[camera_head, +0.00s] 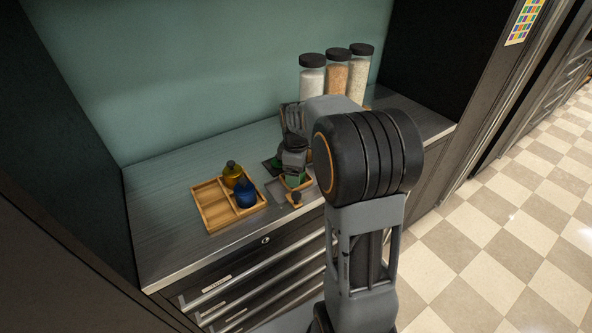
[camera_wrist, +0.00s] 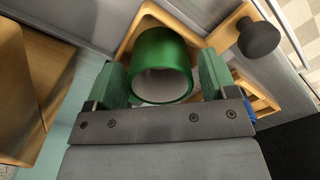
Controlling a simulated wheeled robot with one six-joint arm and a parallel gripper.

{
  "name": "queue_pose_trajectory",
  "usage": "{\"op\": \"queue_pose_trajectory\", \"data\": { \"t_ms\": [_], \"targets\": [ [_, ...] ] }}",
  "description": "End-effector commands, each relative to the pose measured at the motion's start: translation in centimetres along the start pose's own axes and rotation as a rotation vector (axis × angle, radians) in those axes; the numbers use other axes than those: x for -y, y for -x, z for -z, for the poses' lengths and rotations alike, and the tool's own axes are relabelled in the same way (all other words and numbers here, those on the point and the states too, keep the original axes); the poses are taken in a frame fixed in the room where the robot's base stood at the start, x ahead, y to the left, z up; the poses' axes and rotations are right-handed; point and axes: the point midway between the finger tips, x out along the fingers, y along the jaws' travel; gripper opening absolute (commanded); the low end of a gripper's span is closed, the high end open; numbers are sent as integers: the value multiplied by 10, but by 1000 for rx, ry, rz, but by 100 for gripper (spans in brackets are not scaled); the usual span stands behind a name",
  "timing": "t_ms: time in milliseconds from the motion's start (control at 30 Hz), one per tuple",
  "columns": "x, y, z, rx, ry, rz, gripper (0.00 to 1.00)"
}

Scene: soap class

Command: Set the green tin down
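The green tin (camera_wrist: 162,48) shows in the wrist view as an open-topped green cylinder with a pale inside. It stands between the two green finger pads of my gripper (camera_wrist: 165,82), over or in a small wooden tray (camera_wrist: 140,22). A narrow gap shows between the tin and the right pad; the left pad is very close to it, and I cannot tell if they touch. The gripper looks open around the tin. In the head view, my gripper (camera_head: 294,172) is low over the small wooden tray (camera_head: 287,184), and the tin is mostly hidden.
A dark-knobbed piece (camera_head: 296,197) is near the front edge. Three jars (camera_head: 336,77) stand behind. The counter's left end (camera_head: 165,220) is clear.

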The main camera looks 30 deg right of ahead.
Motion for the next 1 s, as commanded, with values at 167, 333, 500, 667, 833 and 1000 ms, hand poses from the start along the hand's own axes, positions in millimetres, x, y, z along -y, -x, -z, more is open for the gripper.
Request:
{"op": "queue_pose_trajectory", "data": {
  "t_ms": [167, 333, 500, 667, 833, 1000],
  "targets": [
    [0, 0, 0, 0, 0, 0, 86],
    [0, 3, 0, 0, 0, -1, 86],
    [-1, 21, 0, -2, 0, -5, 86],
    [-1, 53, 0, -3, 0, -5, 86],
    [-1, 84, 0, -2, 0, -4, 86],
    [-1, 108, 0, -1, 0, -3, 86]
  ]
}}
